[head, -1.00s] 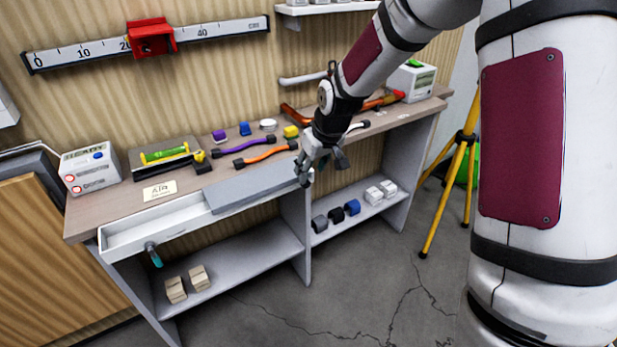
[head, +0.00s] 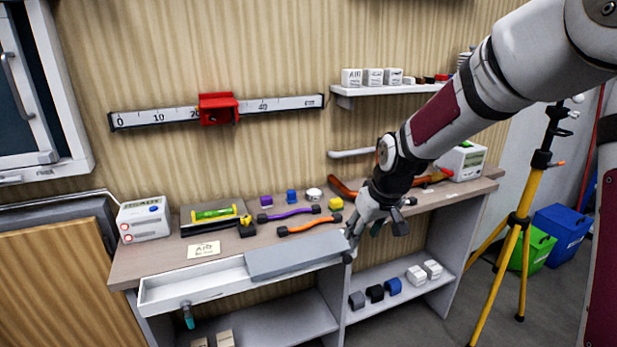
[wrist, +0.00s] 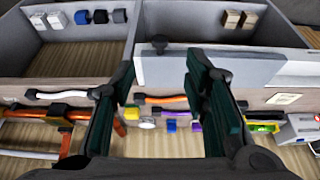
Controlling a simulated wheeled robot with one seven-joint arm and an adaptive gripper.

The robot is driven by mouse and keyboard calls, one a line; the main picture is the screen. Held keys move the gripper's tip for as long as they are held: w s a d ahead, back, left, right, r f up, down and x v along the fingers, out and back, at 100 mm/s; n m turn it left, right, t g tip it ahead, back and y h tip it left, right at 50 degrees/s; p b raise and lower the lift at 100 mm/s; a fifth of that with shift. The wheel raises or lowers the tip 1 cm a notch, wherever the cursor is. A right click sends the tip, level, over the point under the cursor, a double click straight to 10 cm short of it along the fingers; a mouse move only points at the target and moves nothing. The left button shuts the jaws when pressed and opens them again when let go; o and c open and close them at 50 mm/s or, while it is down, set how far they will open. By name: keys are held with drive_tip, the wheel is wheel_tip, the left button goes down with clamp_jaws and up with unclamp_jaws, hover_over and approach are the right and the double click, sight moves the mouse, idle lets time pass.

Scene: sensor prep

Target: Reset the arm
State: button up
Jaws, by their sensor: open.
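My gripper (head: 372,232) is at the front edge of the workbench (head: 130,268), near the right end of the open drawer (head: 165,289). In the wrist view my gripper (wrist: 160,85) shows two dark green fingers spread wide, with nothing between them. The arm reaches in from the upper right. Beyond the fingers, the wrist view shows the drawer, an orange cable (wrist: 176,99) and the bench top with its small items. The picture does not show the gripper touching anything.
On the bench are a white box (head: 145,220), a level (head: 213,213), purple and orange cables (head: 310,225) and small coloured blocks. A shelf (head: 390,90) hangs on the wall behind the arm. A yellow tripod (head: 500,262) stands right. The open drawer juts forward.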

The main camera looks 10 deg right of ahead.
drive_tip(key=s+r+m+h+p, duration=0.1)
drive_tip(key=s+r, duration=0.5)
drive_tip(key=s, duration=0.3)
drive_tip(key=s+r+h+p, duration=0.1)
drive_tip(key=s+r, duration=0.6)
drive_tip(key=s, duration=0.1)
drive_tip(key=s+r+m+y+p, duration=0.1)
drive_tip(key=s+r+m+p, duration=0.1)
drive_tip(key=s, duration=1.6)
drive_tip(key=shift+r, duration=0.55)
